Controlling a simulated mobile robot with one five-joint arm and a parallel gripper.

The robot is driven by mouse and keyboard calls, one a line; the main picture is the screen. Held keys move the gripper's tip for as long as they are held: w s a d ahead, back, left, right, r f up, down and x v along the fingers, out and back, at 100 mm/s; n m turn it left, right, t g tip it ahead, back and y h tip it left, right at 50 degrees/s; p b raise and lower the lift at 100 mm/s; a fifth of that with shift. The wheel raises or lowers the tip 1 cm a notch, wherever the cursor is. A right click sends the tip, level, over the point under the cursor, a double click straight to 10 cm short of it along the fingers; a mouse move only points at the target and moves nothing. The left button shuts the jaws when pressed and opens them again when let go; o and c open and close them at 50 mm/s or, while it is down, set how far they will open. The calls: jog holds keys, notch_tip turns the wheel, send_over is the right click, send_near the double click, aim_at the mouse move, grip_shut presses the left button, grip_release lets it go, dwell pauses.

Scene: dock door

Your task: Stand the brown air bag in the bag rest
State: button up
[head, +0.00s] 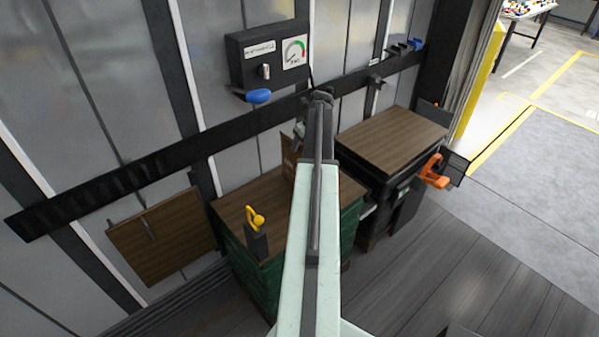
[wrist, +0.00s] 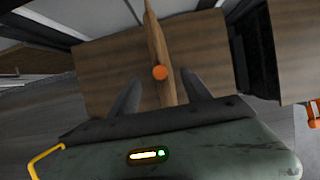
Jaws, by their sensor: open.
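The brown air bag (wrist: 157,40) stands on edge in the wrist view, seen as a thin upright sheet with a round orange spot (wrist: 160,73) on its near edge. In the head view, part of it (head: 288,158) shows left of my arm, above the wooden-topped green stand (head: 235,207). My gripper (wrist: 160,80) is open, with one dark finger on each side of the bag's near edge. Gaps show between the fingers and the bag. My arm hides the fingers in the head view. I cannot tell which thing is the bag rest.
A second wooden-topped stand (head: 392,138) is on the right, with an orange tool (head: 435,172) at its side. A yellow-handled item (head: 256,220) stands at the green stand's front edge. A gauge box (head: 268,58) and black rail (head: 120,178) are on the wall.

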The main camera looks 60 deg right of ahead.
aim_at(298, 153)
jog(key=b+x, duration=0.7)
jog(key=x, duration=0.1)
jog(key=shift+s+d+f, duration=0.1)
grip_shut()
dwell(1.3)
